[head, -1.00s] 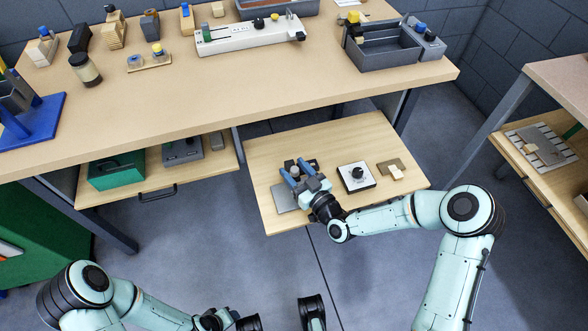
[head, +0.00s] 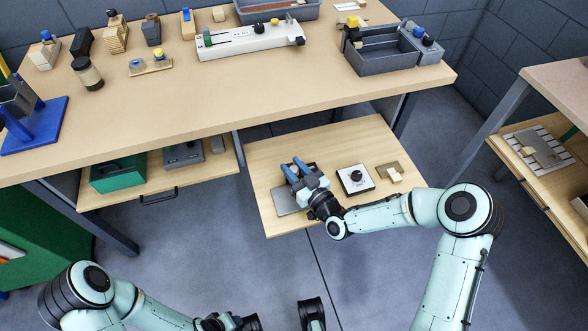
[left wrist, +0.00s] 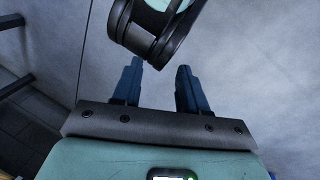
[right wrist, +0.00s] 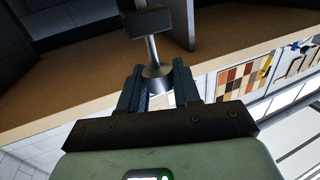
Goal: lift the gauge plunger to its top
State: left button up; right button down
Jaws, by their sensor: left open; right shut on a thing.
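The gauge stands on the pulled-out drawer board, mostly hidden behind my right gripper (head: 294,170) in the head view. In the right wrist view, the gauge plunger (right wrist: 153,50) shows as a grey metal stem with a round knob at its end and a dark block (right wrist: 150,22) around the stem. My right gripper (right wrist: 160,80) is shut on the plunger's knob, with one finger on each side. My left gripper (left wrist: 158,70) is open and empty above the floor, away from the gauge. Whether the plunger has risen cannot be told.
A grey plate (head: 287,204) lies beside the gauge on the drawer board (head: 345,140). The workbench (head: 240,95) overhangs behind.

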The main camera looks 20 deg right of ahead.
jog(key=c, duration=0.9)
grip_release()
jog(key=shift+o, duration=0.2)
pick_arm(q)
jog(key=shift+s+d+r+g+p, duration=0.25)
jog(key=shift+s+r+p, duration=0.15)
jog(key=shift+s, duration=0.1)
jog(key=shift+s+d+r+g+p, duration=0.15)
jog(key=shift+s+d+r+p, duration=0.1)
jog(key=shift+s+r, duration=0.15)
pick_arm(e)
jog(key=v, duration=1.3)
jog(key=shift+s, duration=0.2)
